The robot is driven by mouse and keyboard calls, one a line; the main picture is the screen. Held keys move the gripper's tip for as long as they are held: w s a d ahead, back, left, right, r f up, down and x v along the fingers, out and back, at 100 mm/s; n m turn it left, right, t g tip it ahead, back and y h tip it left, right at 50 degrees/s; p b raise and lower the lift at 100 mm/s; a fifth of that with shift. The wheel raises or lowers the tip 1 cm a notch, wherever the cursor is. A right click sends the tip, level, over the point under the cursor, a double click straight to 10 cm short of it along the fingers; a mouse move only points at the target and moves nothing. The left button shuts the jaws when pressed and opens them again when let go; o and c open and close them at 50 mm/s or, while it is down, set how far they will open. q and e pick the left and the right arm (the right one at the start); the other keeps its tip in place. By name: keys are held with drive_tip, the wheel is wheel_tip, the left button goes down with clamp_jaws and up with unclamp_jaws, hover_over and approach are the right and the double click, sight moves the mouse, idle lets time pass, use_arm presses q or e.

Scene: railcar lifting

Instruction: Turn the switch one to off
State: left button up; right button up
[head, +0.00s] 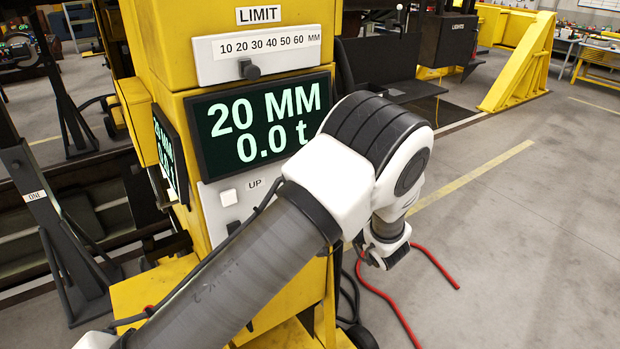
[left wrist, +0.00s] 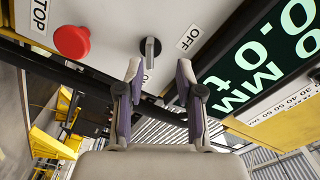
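The switch in the left wrist view is a grey lever knob (left wrist: 150,47) on a dark round base, set in a pale panel (left wrist: 108,14). A label reading OFF (left wrist: 188,39) is to its right; another label below it is mostly hidden by a finger. My left gripper (left wrist: 160,76) is open and empty, its two fingertips apart just below the knob in the picture, one to each side. I cannot tell whether they touch anything. In the head view my left arm crosses the yellow cabinet (head: 159,60), and the switch is not visible. My right gripper is not in view.
A red STOP button (left wrist: 72,41) is left of the switch in the wrist view. The display (head: 260,122) reads 20 MM and 0.0 t, below a LIMIT slider (head: 250,70). A white UP button (head: 229,197) is below. Red cable (head: 385,297) lies on the floor at right.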

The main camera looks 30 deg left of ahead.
use_arm(q)
drive_tip(key=w+a, duration=0.2)
drive_tip(key=w+a+f+b, duration=0.1)
drive_tip(key=w+a, duration=0.1)
drive_tip(key=shift+a+f, duration=0.1)
drive_tip(key=shift+a, duration=0.15)
drive_tip(key=shift+s+r, duration=0.3)
drive_tip(key=shift+s, duration=0.3)
drive_tip(key=shift+c, duration=1.4)
clamp_jaws()
drive_tip(key=shift+w, duration=0.2)
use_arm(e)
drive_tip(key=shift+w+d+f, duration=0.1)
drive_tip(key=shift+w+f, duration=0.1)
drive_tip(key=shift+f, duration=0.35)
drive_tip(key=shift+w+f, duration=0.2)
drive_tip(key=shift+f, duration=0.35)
